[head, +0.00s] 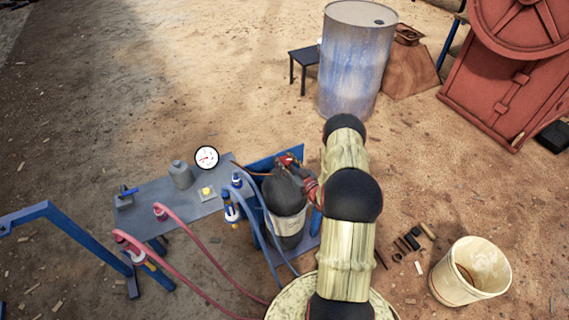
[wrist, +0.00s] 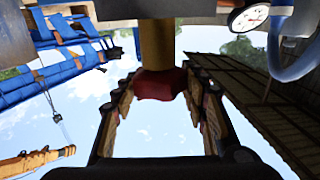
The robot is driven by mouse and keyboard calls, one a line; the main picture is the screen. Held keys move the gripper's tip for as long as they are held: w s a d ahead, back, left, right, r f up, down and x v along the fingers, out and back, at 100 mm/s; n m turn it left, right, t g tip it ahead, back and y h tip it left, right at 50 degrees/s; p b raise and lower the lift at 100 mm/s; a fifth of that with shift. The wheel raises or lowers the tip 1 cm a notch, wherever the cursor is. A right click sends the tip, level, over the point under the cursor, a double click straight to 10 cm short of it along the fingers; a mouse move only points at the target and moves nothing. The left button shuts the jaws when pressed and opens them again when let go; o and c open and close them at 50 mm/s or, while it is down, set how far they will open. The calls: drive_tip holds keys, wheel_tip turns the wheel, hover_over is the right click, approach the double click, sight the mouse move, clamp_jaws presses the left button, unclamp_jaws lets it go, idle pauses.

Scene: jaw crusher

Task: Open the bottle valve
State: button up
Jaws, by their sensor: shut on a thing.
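The bottle (head: 286,222) is a dark grey cylinder with a pale label, standing upright in a blue stand. In the wrist view its valve shows as a red knob (wrist: 158,84) on a brass-coloured stem (wrist: 157,45). My gripper (wrist: 160,78) has one finger on each side of the red knob and is shut on it. In the head view the bottle's top is crowded by my wrist and dark gripper parts, and the knob's grip is hard to make out there. How far the knob is turned cannot be told.
A grey metal table (head: 170,205) left of the bottle carries a white dial gauge (head: 206,157). Blue and pink hoses (head: 190,232) loop nearby. A blue drum (head: 355,60) stands behind and a white bucket (head: 471,272) at right. Open dirt floor lies at left.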

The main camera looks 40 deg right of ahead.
drive_tip(key=n+y+b, duration=0.2)
drive_tip(key=y, duration=0.1)
drive_tip(key=n+y+b, duration=0.2)
drive_tip(key=y, duration=0.1)
drive_tip(key=shift+f+n+g+y, duration=0.15)
drive_tip(key=shift+n+g+y, duration=0.15)
drive_tip(key=shift+y, duration=0.1)
drive_tip(key=n+g+y+b, duration=0.1)
drive_tip(key=n+y+b, duration=0.1)
drive_tip(key=y, duration=0.1)
drive_tip(key=shift+g, duration=0.3)
drive_tip(key=shift+n+y, duration=0.5)
drive_tip(key=shift+y, duration=0.1)
drive_tip(key=shift+a+r+g+y+b, duration=0.1)
drive_tip(key=shift+r+g+y+b, duration=0.2)
drive_tip(key=shift+g+b, duration=0.1)
drive_tip(key=o, duration=1.2)
drive_tip(key=shift+f, duration=0.1)
drive_tip(key=v, duration=1.2)
drive_tip(key=shift+f, duration=0.1)
